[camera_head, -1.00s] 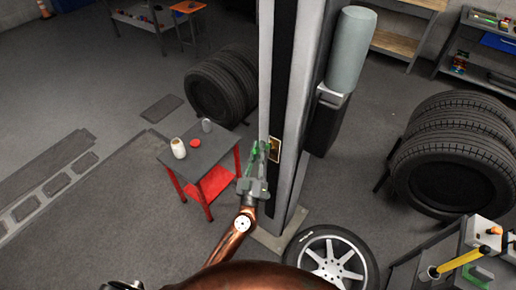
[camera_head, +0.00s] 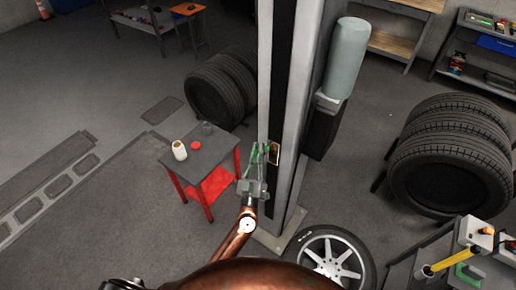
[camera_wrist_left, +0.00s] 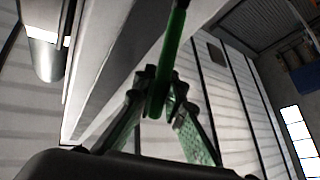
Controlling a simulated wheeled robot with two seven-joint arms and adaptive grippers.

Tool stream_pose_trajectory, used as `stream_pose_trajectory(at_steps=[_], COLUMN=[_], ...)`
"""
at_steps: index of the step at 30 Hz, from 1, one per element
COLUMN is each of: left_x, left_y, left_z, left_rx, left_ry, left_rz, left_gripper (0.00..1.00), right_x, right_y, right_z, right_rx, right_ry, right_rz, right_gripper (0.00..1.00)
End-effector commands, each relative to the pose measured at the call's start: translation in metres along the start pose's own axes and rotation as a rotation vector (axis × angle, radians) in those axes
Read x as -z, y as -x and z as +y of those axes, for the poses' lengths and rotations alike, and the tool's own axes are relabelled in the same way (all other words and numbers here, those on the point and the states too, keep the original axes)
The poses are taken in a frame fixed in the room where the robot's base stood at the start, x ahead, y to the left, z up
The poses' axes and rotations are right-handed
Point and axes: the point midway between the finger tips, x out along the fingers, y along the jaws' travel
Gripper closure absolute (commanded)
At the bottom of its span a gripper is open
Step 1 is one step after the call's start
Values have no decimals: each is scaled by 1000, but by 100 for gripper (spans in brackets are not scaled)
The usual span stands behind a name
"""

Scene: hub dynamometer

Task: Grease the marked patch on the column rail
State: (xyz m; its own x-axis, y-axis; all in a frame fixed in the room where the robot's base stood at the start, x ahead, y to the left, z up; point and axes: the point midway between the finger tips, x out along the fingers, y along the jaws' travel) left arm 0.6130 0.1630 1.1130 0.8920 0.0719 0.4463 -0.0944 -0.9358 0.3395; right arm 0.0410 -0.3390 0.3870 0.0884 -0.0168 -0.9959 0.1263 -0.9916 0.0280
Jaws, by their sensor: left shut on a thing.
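The column (camera_head: 303,110) stands upright in the middle of the head view, with a dark strip on its front. A small orange-yellow marked patch (camera_head: 274,153) shows low on the rail. My left gripper (camera_head: 258,153) is just left of the patch, shut on a slim green handle (camera_wrist_left: 168,70). In the left wrist view the handle rises between the fingertips to a dark upper end at the picture's top edge. The working tip is hard to make out, and I cannot tell whether it touches the rail. My right gripper is not in view.
A red table with a grey top (camera_head: 217,153) holds a white jar (camera_head: 180,151), a red lid (camera_head: 196,145) and a grey cup (camera_head: 207,128). Tyres (camera_head: 220,85) stand behind it. A wheel (camera_head: 332,257) lies by the column's foot. More tyres (camera_head: 450,160) stand right.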

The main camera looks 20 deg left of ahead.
Motion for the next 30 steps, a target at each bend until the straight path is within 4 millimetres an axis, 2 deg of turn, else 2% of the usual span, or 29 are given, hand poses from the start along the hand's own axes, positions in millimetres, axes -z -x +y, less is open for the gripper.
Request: stream_pose_trajectory(at_steps=[4,13,24,30], left_x=[-14,-21,-47,-50], left_y=[8,12,24,26], left_z=[-5,-8,-18,-20], left_rx=[0,-1,0,-1], left_ry=[0,0,0,-1], left_rz=[-2,-1,-1,0], left_gripper=[100,100,100,100], right_x=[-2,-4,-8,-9], right_y=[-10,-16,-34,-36], right_z=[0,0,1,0], right_rx=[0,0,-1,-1], right_ry=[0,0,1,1], right_rz=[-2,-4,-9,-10], right_gripper=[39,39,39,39])
